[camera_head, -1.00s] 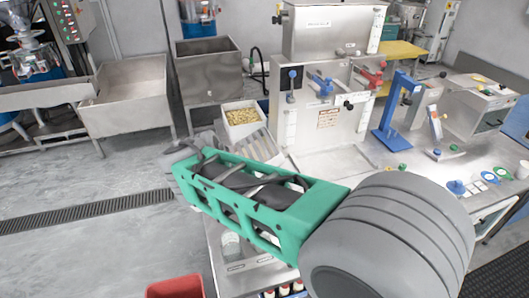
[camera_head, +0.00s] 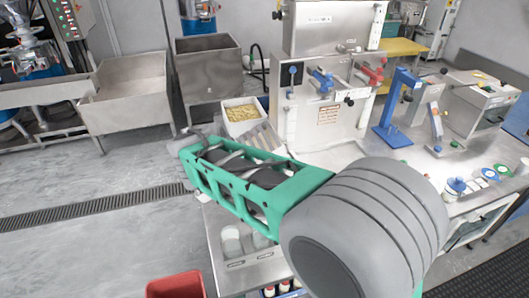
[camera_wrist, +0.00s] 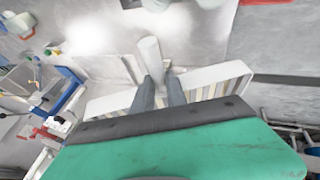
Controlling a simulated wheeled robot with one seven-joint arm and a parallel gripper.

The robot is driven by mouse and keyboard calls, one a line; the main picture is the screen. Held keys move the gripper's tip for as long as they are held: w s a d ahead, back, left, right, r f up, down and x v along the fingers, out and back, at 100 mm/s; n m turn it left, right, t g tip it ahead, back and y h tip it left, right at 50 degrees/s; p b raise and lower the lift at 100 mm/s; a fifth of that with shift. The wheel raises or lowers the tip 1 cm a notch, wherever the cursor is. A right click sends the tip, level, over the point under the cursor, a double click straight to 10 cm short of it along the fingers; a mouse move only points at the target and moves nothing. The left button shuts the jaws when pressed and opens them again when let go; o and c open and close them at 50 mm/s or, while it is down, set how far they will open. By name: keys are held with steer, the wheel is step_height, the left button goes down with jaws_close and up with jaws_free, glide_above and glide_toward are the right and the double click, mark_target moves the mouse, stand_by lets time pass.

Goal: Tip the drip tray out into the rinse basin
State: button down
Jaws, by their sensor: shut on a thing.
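The drip tray seems to be the pale slatted piece (camera_head: 264,136) just beyond my green forearm in the head view. In the wrist view the pale, striped tray (camera_wrist: 232,80) stretches across, behind and to both sides of my two dark fingers. My gripper (camera_wrist: 160,92) is shut, with a pale grey rounded bar (camera_wrist: 150,55) at the fingertips; the exact grip is partly hidden. A wide steel basin (camera_head: 130,92) stands at the left of the head view, apart from the tray. I cannot tell whether this or the deeper one is the rinse basin.
A deeper steel basin (camera_head: 208,72) stands at the back. A white box of yellowish pieces (camera_head: 241,116) sits just beyond the tray. The steel machine (camera_head: 325,110) with coloured levers is to the right. A red bin (camera_head: 175,285) stands low in front. Floor at left is clear.

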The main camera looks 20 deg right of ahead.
steer(key=w+d+f, duration=0.4)
steer(key=w+d, duration=0.4)
steer(key=w, duration=0.2)
steer(key=w+d+f, duration=0.5)
steer(key=w+d, duration=0.4)
steer(key=w, duration=0.2)
steer(key=shift+w+d+f+b, duration=0.15)
steer(key=shift+w+d+b, duration=0.15)
steer(key=shift+b, duration=0.1)
stand_by(3.0)
stand_by(0.4)
steer(key=shift+h+p, duration=0.8)
steer(key=shift+a, duration=0.25)
steer(key=shift+s+a+r, duration=0.15)
steer(key=shift+s+a, duration=0.1)
steer(key=shift+a, duration=0.3)
steer(key=shift+s+a+r, duration=0.1)
steer(key=shift+s+a, duration=0.15)
steer(key=shift+a, duration=0.3)
